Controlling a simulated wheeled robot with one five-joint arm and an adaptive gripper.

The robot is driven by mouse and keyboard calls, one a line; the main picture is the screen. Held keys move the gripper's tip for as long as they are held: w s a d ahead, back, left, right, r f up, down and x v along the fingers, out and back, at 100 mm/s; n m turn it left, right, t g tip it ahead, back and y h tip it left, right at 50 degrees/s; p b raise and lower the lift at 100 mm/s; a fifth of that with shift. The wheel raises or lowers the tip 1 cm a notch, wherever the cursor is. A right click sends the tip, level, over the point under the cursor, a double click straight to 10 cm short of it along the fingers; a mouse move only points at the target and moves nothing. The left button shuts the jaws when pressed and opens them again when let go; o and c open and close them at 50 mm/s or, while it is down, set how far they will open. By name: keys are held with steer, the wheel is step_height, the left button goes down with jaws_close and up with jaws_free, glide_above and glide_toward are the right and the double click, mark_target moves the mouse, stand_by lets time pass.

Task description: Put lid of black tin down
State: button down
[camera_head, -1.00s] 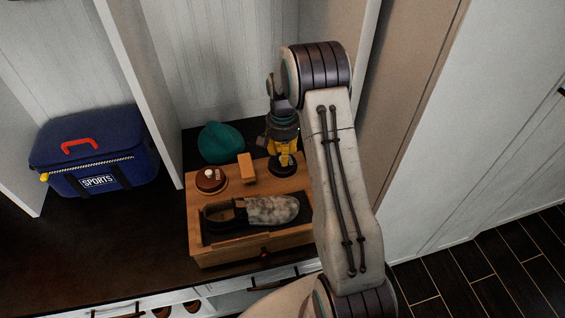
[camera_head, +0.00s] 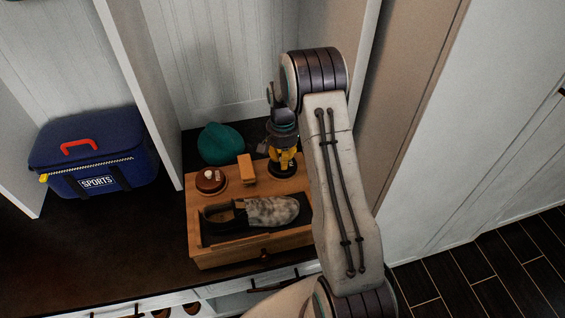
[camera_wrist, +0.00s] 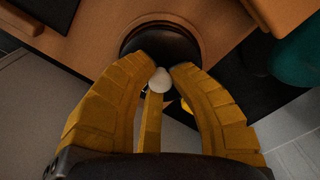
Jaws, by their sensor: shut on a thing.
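In the head view my gripper (camera_head: 283,160) points down with yellow fingers over the back right of a wooden box (camera_head: 225,252). In the wrist view my gripper (camera_wrist: 160,72) is shut on a pale knob (camera_wrist: 160,82), which appears to belong to the lid of the black tin. A dark round piece (camera_wrist: 158,42), lid or tin, shows just beyond the fingertips. The same dark round shape (camera_head: 282,172) is partly hidden by the fingers in the head view. I cannot tell whether the lid touches what is under it.
On the box are a brown round tin (camera_head: 208,187) with a pale knob, an orange-brown block (camera_head: 246,168) and a shoe (camera_head: 270,210). A teal object (camera_head: 218,145) sits behind. A blue sports bag (camera_head: 100,150) stands left. Cubby walls flank the box.

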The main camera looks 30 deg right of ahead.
step_height(320, 180, up, 10)
steer(key=shift+f+p, duration=0.1)
steer(key=shift+p, duration=0.85)
steer(key=n, duration=0.3)
steer(key=shift+s+a+f+n, duration=0.1)
steer(key=shift+s+n, duration=0.2)
steer(key=shift+n, duration=0.8)
steer(key=shift+s+a+n, duration=0.1)
steer(key=shift+a+n, duration=0.1)
steer(key=shift+n, duration=0.2)
steer(key=a+r+n, duration=0.2)
steer(key=a+n, duration=0.2)
steer(key=a, duration=0.7)
step_height(320, 180, up, 6)
steer(key=s+d+p, duration=0.1)
steer(key=p, duration=1.3)
steer(key=shift+s+r+m+p, duration=0.15)
steer(key=shift+s+m+p, duration=0.15)
steer(key=shift+s+p, duration=0.05)
